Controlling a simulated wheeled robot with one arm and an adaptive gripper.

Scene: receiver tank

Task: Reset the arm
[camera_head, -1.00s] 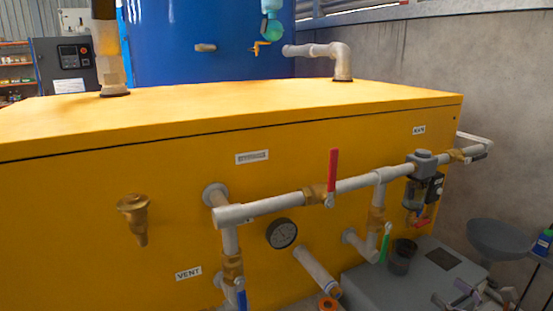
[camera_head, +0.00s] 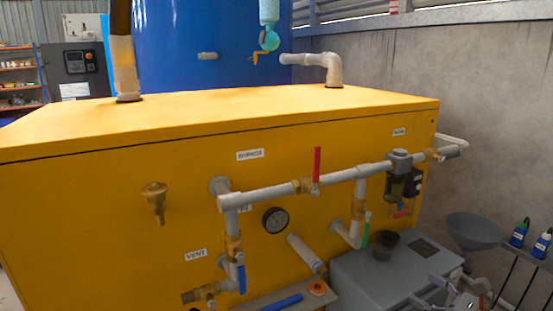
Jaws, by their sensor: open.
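My gripper (camera_head: 458,287) shows at the bottom right edge of the head view, partly cut off by the frame. Its grey fingers are spread apart, with nothing visible between them. It appears in front of the lower right of the grey box (camera_head: 385,272), below the grey funnel (camera_head: 473,231). The rest of my arm is out of view.
A large yellow cabinet (camera_head: 330,150) carries grey pipes, a red-handled valve (camera_head: 316,165), a gauge (camera_head: 275,220) and a blue-handled valve (camera_head: 241,278). A blue tank (camera_head: 195,45) stands behind. Small blue bottles (camera_head: 519,232) stand on a stand at right, near the concrete wall.

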